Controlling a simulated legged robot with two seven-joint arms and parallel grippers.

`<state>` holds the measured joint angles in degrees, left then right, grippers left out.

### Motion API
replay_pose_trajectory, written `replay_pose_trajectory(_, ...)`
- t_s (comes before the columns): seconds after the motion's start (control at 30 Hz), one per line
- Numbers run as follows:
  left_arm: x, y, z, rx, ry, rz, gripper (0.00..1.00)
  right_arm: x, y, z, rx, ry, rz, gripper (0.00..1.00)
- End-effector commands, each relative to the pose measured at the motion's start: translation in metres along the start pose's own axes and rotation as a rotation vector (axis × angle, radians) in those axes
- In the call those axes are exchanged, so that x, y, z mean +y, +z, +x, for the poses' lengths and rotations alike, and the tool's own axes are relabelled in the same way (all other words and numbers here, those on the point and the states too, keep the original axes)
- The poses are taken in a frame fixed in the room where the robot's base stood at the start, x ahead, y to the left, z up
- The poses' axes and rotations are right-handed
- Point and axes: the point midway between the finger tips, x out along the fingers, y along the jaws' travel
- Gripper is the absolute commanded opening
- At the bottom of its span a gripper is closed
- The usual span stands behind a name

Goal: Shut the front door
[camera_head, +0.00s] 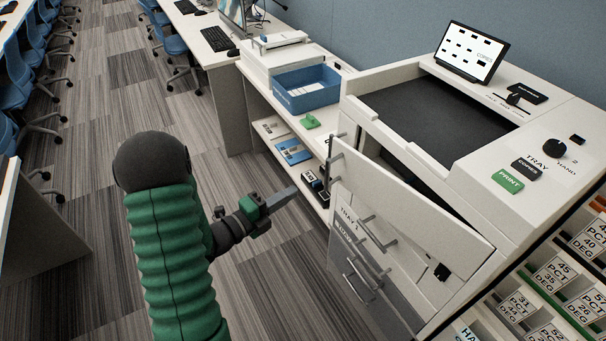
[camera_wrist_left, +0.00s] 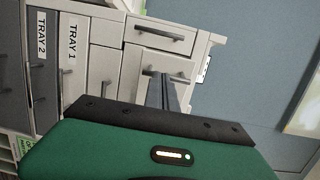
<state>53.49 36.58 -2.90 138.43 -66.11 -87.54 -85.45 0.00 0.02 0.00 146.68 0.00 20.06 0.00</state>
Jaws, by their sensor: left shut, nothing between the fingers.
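The white front door (camera_head: 410,205) of the copier (camera_head: 475,160) stands ajar in the head view. In the left wrist view my fingers (camera_wrist_left: 170,95) overlap the white panels and handles; contact cannot be told there. My right gripper is in neither view.
A screen (camera_head: 471,52) stands on the copier. Open floor lies around my left arm; blue chairs (camera_head: 175,45) stand farther off.

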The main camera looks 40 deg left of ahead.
Motion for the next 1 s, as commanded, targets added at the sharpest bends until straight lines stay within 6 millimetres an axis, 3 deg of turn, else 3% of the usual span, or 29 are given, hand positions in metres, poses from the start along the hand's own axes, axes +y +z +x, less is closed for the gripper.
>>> replay_pose_trajectory(0.1,-0.006,-0.007,-0.001,0.017,-0.04,-0.012,0.0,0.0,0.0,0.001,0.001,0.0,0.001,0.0)
replay_pose_trajectory(0.23,-0.008,-0.007,0.015,0.018,-0.039,-0.011,0.0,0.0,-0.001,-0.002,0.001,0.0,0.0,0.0)
replay_pose_trajectory(0.7,-0.011,-0.008,0.114,0.015,-0.038,-0.012,0.0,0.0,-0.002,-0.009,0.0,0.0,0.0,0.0)
replay_pose_trajectory(1.0,-0.011,-0.007,0.137,0.013,-0.036,-0.013,0.0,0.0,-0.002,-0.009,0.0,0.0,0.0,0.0)
